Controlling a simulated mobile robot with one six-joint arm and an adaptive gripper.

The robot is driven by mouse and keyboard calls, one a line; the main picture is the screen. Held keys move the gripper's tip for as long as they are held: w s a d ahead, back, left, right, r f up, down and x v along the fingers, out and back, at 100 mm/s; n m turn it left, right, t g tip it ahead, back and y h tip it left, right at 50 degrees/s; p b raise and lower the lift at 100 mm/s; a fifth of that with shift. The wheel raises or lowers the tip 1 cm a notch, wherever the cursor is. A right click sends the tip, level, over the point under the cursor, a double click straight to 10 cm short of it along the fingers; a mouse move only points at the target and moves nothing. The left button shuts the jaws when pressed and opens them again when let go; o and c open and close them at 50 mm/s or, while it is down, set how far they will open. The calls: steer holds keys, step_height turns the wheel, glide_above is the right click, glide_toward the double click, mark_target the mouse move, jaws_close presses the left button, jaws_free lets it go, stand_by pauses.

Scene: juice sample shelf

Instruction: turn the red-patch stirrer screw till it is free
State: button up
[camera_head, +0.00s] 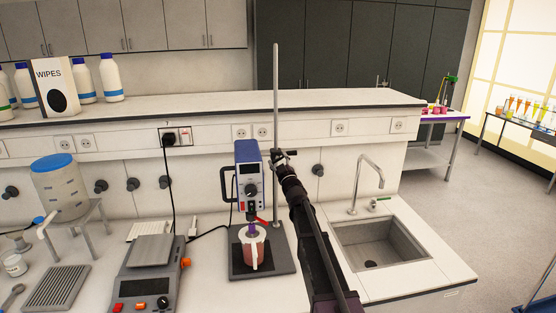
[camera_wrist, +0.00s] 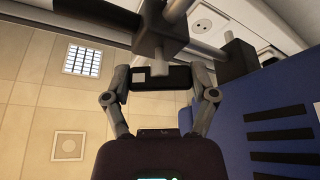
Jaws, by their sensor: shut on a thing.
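The stirrer (camera_head: 249,180) is a blue and light-grey motor box with a small display, held beside a tall upright rod (camera_head: 276,100). A dark clamp (camera_head: 280,158) sits on the rod at its upper right; in the wrist view a clamp block (camera_wrist: 165,40) shows beyond my fingers. My gripper (camera_head: 285,168) reaches the clamp from the front right. In the wrist view my gripper (camera_wrist: 160,78) is shut on a dark piece at the clamp, which I take as the stirrer screw. Its red patch is not visible. The stirrer's blue side (camera_wrist: 270,125) is at right.
A beaker with reddish contents (camera_head: 251,251) stands under the stirrer on a dark base plate (camera_head: 282,264). A raised shelf (camera_head: 200,104) runs behind.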

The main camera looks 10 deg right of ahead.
steer(key=n+g+y+p, duration=0.1)
steer(key=n, duration=0.3)
steer(key=n+g+y+p, duration=0.1)
steer(key=n+g+p, duration=0.1)
steer(key=n, duration=0.2)
steer(key=shift+r, duration=0.2)
steer(key=n+g+p, duration=0.1)
steer(key=n, duration=0.1)
steer(key=n+p, duration=0.1)
steer(key=n, duration=0.2)
steer(key=shift+f+g+p, duration=0.2)
steer(key=shift+g+p, duration=0.2)
steer(key=shift+n, duration=0.4)
steer(key=o, duration=1)
steer(key=v, duration=1.2)
